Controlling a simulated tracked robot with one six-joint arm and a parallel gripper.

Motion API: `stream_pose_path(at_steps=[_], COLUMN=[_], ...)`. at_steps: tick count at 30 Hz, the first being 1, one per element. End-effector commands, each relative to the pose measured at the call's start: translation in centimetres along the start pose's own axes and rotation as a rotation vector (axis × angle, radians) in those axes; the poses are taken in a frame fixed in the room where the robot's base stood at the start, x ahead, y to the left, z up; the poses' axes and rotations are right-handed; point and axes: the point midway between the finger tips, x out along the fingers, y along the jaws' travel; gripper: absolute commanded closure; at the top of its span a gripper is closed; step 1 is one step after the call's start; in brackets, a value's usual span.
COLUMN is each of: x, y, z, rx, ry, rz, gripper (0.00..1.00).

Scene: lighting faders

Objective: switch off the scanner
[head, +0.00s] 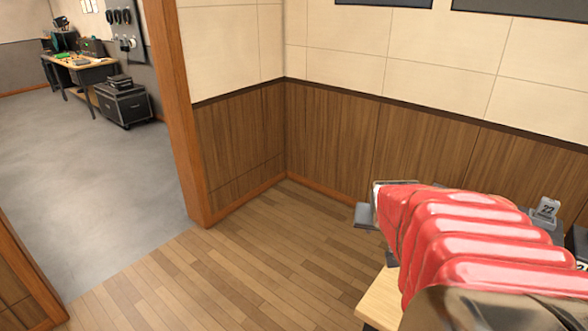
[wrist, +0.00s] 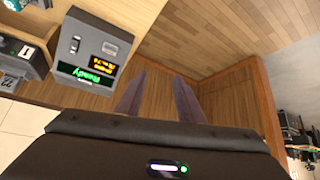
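A grey box-shaped device (wrist: 88,50), which may be the scanner, stands at the upper left of the wrist view. It has a small switch (wrist: 75,45) and a lit panel with green text, apparently "Ready", and orange text, upside down here. I cannot read a name on it or tell the switch's position. My gripper (wrist: 160,75) has its two fingers apart with nothing between them, to the right of the device and not touching it. In the head view my red arm hides most of the desk and this device.
A wooden desk (head: 378,304) is at the lower right of the head view. A doorway at left opens onto a grey-floored room with a workbench (head: 82,66) and black cases (head: 124,103). The wooden floor (head: 250,265) is clear.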

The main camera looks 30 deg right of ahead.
Motion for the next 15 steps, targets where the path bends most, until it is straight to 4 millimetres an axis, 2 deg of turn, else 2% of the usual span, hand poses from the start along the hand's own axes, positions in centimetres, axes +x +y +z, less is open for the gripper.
stream_pose_path(at_steps=[1,7,12,15], x=[1.1,4.5,6.9,7.8], y=[2.1,9.9,16.9,20.2], z=[-0.3,-1.2,-0.8,-0.3], rx=[0.034,0.154,0.251,0.295], ry=[0.004,0.037,0.066,0.08], rz=[0.027,0.119,0.193,0.226], gripper=[0.66,0.66,0.66,0.66])
